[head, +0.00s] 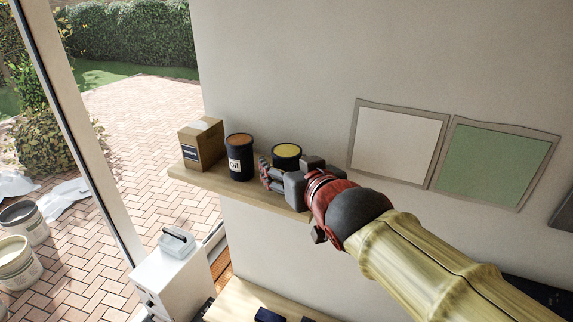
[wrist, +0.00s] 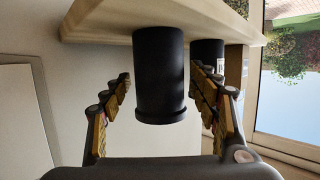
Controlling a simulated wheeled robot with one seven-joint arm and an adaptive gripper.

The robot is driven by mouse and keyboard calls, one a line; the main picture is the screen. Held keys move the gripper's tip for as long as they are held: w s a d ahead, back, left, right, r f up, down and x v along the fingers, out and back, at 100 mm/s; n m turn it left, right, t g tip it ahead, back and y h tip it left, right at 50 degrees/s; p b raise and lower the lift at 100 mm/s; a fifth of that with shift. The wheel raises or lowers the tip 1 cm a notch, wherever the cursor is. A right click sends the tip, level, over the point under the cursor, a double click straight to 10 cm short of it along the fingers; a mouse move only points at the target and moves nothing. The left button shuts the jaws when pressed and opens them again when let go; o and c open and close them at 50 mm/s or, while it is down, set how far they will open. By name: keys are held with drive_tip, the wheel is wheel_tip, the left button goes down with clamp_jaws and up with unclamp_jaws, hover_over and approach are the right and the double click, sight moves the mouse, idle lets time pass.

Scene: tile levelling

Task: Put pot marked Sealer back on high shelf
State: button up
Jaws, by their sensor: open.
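A dark pot with a yellow top (head: 287,152) stands upright on the wooden high shelf (head: 255,192). No lettering shows on its visible side, so I cannot read whether it says Sealer. My gripper (head: 278,177) is at this pot and partly hides it in the head view. In the wrist view, which looks upside down, the dark pot (wrist: 159,70) is between the two spread fingers of my gripper (wrist: 158,82). A gap shows on its left side; the right finger looks very near it. The pot's base meets the shelf board (wrist: 110,22).
A dark pot with an orange-brown top and a label ending in "oil" (head: 239,157) stands left of the yellow-topped pot. A cardboard box (head: 201,144) is at the shelf's left end. Two wall panels, white (head: 396,141) and green (head: 494,165), hang to the right.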

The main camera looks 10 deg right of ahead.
drive_tip(key=b+v, duration=0.1)
drive_tip(key=v, duration=1.1)
drive_tip(key=s+d+f+g+h, duration=0.1)
drive_tip(key=s+d+f+g, duration=0.1)
drive_tip(key=f, duration=0.5)
drive_tip(key=s+d+f+m+g+h, duration=0.1)
drive_tip(key=s+d+f+g, duration=0.2)
drive_tip(key=s+f, duration=0.3)
drive_tip(key=s+d+f+m+g, duration=0.1)
drive_tip(key=s+d+f+g, duration=0.2)
drive_tip(key=f, duration=0.6)
drive_tip(key=shift+s+d+f+g+h, duration=0.25)
drive_tip(key=shift+s+g+h, duration=0.15)
drive_tip(key=shift+s, duration=0.1)
drive_tip(key=shift+f, duration=0.1)
wheel_tip(320, 180, down, 26)
drive_tip(key=b, duration=2.6)
